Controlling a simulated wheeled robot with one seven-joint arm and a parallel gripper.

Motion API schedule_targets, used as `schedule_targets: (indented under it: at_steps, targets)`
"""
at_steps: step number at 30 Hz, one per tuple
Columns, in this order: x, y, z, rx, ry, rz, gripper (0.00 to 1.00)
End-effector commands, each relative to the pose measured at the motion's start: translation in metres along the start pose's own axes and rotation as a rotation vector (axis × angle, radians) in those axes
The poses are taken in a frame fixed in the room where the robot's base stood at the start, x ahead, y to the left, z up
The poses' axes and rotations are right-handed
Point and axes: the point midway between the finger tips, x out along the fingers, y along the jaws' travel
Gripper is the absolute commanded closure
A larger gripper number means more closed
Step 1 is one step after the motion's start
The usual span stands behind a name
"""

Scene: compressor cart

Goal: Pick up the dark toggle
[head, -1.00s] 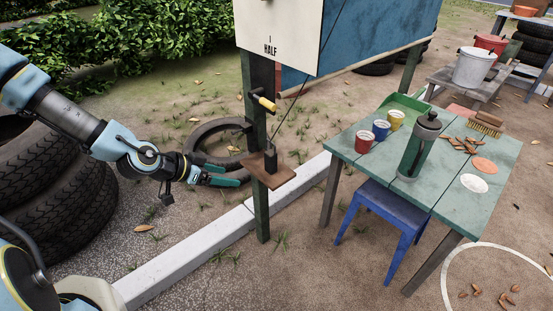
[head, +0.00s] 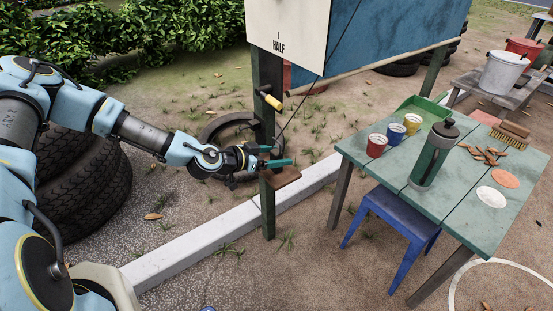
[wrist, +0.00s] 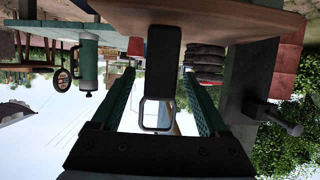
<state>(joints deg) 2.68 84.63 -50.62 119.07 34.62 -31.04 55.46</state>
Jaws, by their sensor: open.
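The dark toggle (wrist: 165,60) is a dark block with a metal loop at one end. In the wrist view, which is upside down, it stands on a brown wooden shelf (wrist: 220,22), between the two green fingers of my gripper (wrist: 158,75). Gaps show on both sides of it, so the fingers look open and not closed on it. In the head view my gripper (head: 280,156) is at the small shelf (head: 286,177) on the post, and the toggle is mostly hidden by the fingers. A thin cord (head: 304,106) runs down towards it.
The dark green post (head: 268,212) stands close beside my gripper, with a yellow-handled peg (head: 272,101) above. A board with a white face (head: 288,25) hangs overhead. To the right are a green table (head: 455,200) with cups and a bottle, and a blue stool (head: 398,212).

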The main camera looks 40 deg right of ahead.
Motion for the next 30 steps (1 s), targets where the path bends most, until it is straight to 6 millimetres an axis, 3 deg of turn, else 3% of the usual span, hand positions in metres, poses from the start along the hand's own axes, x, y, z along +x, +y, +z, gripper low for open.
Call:
schedule_targets:
  at_steps: [6, 15, 30]
  targets:
    - [0.028, 0.001, 0.001, -0.001, 0.0, 0.001, 0.22]
    - [0.032, 0.0, 0.002, 0.001, -0.001, 0.0, 0.22]
    - [0.032, 0.0, 0.002, 0.0, -0.001, 0.0, 0.79]
